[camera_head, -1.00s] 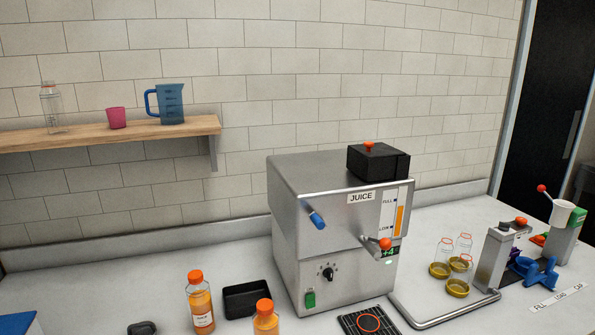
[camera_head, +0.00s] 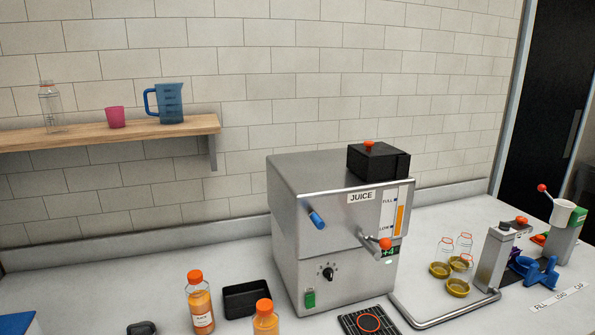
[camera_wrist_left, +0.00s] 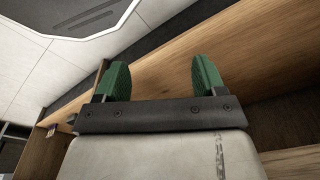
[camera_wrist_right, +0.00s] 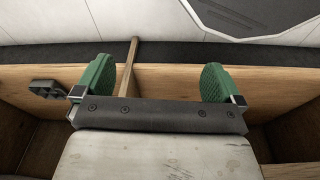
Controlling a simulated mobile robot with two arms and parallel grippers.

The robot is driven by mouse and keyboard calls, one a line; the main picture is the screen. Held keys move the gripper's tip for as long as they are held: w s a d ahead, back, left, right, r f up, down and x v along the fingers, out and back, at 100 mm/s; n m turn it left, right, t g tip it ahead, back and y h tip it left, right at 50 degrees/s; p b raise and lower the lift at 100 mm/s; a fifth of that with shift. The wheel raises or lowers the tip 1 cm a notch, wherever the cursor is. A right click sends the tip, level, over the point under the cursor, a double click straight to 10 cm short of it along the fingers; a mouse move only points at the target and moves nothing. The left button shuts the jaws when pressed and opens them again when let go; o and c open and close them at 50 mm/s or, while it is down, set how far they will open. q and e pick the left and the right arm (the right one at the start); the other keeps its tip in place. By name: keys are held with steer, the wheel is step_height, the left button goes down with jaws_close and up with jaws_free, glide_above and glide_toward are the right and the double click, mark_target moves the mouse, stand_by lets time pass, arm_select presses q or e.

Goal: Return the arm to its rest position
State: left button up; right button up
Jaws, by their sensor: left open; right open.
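My left gripper (camera_wrist_left: 160,80) shows in the left wrist view with its two green fingers spread apart and nothing between them. Behind it are wooden panels. My right gripper (camera_wrist_right: 160,82) shows in the right wrist view, also spread and empty, in front of a wooden board edge. Neither gripper shows in the head view. The steel juicer (camera_head: 305,235) stands on the counter in the head view, with a black lidded box (camera_head: 378,161) on top. Two orange-capped juice bottles, one at the left (camera_head: 200,304) and one at the right (camera_head: 265,318), stand in front of it.
A black tray (camera_head: 246,300) sits left of the juicer. Gold lids (camera_head: 457,288) and clear bottles (camera_head: 444,250) stand to its right, near a capping station (camera_head: 494,258). A wall shelf (camera_head: 100,139) holds a blue jug (camera_head: 170,104) and a pink cup (camera_head: 115,117).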

arm_select(q)
steer(key=s+a+f, duration=0.1)
steer(key=s+f, duration=0.4)
steer(key=s, duration=0.3)
steer(key=shift+s+a+g, duration=0.2)
steer(key=shift+a+g, duration=0.1)
steer(key=shift+a, duration=0.05)
arm_select(e)
steer(key=s+d+f, duration=0.1)
steer(key=s+f, duration=0.4)
steer(key=s, duration=0.3)
steer(key=shift+s+d+g, duration=0.2)
steer(key=shift+d+g, duration=0.1)
steer(key=shift+d, duration=0.05)
